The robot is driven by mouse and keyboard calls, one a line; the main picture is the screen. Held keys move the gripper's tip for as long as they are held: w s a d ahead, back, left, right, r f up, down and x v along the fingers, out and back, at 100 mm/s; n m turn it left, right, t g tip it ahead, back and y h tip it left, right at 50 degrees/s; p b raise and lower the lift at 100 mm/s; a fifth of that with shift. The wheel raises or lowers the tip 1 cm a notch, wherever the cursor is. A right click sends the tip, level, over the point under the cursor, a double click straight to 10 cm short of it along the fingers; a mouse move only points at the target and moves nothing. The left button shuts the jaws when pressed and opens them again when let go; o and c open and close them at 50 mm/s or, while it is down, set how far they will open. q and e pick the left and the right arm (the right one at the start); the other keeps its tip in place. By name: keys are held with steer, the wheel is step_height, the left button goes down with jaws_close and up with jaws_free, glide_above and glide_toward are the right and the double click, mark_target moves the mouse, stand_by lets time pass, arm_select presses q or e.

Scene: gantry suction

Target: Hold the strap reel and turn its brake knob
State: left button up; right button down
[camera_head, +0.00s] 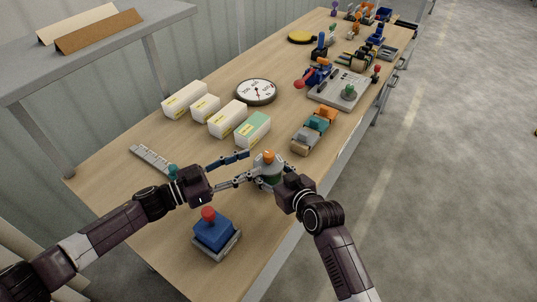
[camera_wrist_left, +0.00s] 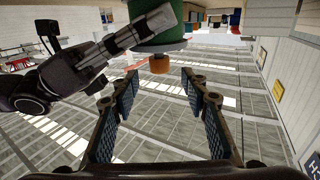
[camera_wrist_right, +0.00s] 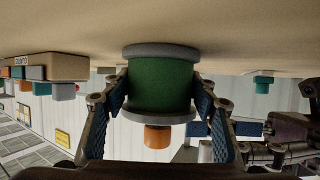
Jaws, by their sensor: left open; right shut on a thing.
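The strap reel (camera_wrist_right: 160,85) is a green drum between grey flanges with an orange brake knob (camera_wrist_right: 157,136) on its top. It stands upright on the bench, and in the head view its knob (camera_head: 268,156) shows above the partly hidden drum. My right gripper (camera_wrist_right: 161,98) is shut on the drum, one finger on each side. My left gripper (camera_head: 243,167) is open and empty, left of the reel with its fingers pointing at it. In the left wrist view the knob (camera_wrist_left: 159,63) lies between and just beyond the left fingertips, apart from them.
A blue block with a red knob (camera_head: 213,232) stands in front of my grippers. White boxes (camera_head: 184,99), a green-topped box (camera_head: 254,129), a round gauge (camera_head: 256,91) and small coloured blocks (camera_head: 315,130) stand farther back. A grey strip (camera_head: 150,158) lies at the left.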

mark_target(268, 153)
arm_select(q)
steer(key=x, duration=0.7)
steer(key=shift+d, duration=0.1)
jaws_close()
